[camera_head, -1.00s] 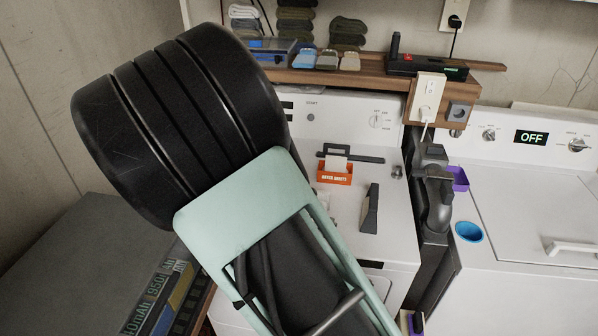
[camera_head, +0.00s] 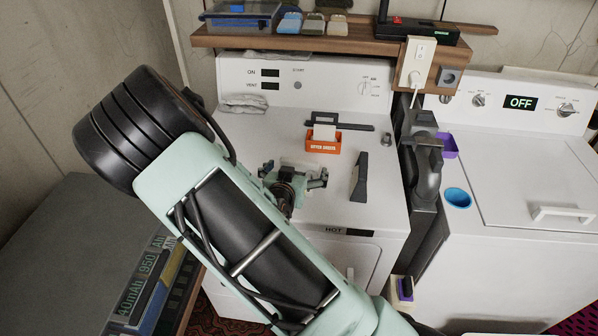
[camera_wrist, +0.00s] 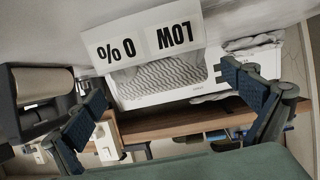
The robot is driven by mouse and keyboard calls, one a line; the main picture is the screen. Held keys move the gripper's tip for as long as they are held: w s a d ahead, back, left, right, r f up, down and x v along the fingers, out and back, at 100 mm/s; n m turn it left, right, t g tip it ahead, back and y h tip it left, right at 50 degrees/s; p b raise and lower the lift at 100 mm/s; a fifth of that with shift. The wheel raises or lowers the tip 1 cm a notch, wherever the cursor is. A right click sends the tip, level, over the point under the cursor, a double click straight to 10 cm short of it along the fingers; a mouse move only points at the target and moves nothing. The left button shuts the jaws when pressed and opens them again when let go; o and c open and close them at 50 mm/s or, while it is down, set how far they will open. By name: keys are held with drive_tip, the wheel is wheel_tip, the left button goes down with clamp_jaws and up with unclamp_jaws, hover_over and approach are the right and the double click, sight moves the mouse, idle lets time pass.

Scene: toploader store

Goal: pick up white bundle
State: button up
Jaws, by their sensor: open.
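Pale folded cloth (camera_wrist: 252,42) also shows at upper right in the wrist view, beyond the right finger. My gripper (camera_head: 292,185) is over the machine top, to the right of and nearer than the bundle, partly hidden by my arm. In the wrist view my gripper (camera_wrist: 168,97) has its fingers wide apart, with nothing held between them.
An orange box (camera_head: 322,146) holding something white and a dark wedge (camera_head: 359,178) stand right of my gripper. A wooden shelf (camera_head: 300,43) overhangs the back. A blue cup (camera_head: 457,198) is on the right machine. A white LOW 0% sign (camera_wrist: 145,40) shows in the wrist view.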

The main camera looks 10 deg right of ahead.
drive_tip(key=shift+x, duration=1.25)
drive_tip(key=shift+c, duration=0.4)
drive_tip(key=c, duration=1.2)
